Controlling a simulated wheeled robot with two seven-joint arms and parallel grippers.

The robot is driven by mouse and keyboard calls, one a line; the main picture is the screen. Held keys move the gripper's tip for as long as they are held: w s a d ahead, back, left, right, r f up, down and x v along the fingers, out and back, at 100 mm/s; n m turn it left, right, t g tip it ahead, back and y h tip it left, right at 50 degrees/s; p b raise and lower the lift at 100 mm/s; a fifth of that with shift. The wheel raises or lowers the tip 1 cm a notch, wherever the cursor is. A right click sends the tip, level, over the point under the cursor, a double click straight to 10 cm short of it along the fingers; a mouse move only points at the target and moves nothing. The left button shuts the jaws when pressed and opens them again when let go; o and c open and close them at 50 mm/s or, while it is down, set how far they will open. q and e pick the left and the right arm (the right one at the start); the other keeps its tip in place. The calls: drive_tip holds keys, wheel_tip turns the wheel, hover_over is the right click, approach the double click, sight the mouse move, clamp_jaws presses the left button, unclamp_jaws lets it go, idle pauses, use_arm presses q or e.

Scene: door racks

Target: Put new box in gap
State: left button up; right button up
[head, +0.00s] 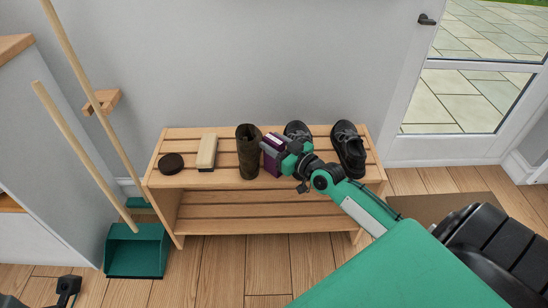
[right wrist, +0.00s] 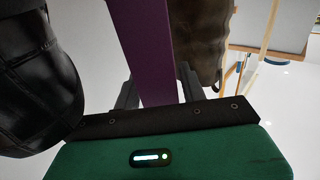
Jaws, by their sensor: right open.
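A purple box (head: 270,160) stands upright on the top of the wooden rack (head: 215,179), between a brown boot (head: 247,152) and a pair of black shoes (head: 349,150). My right gripper (head: 282,149) is at the box, its jaws open. In the right wrist view the box (right wrist: 145,50) rises between the two fingers (right wrist: 157,90), with gaps visible beside it. The boot (right wrist: 203,40) is close on one side and a black shoe (right wrist: 38,70) on the other. A dark part at the lower left of the head view looks like my left gripper (head: 66,287); its jaws are unclear.
A round black tin (head: 171,163) and a wood-backed brush (head: 207,151) lie on the rack's left part. A green dustpan (head: 136,252) and long wooden handles stand left of the rack. The lower shelf (head: 250,213) looks empty. A glazed door (head: 465,80) is at the right.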

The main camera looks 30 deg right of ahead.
drive_tip(key=shift+c, duration=0.2)
clamp_jaws()
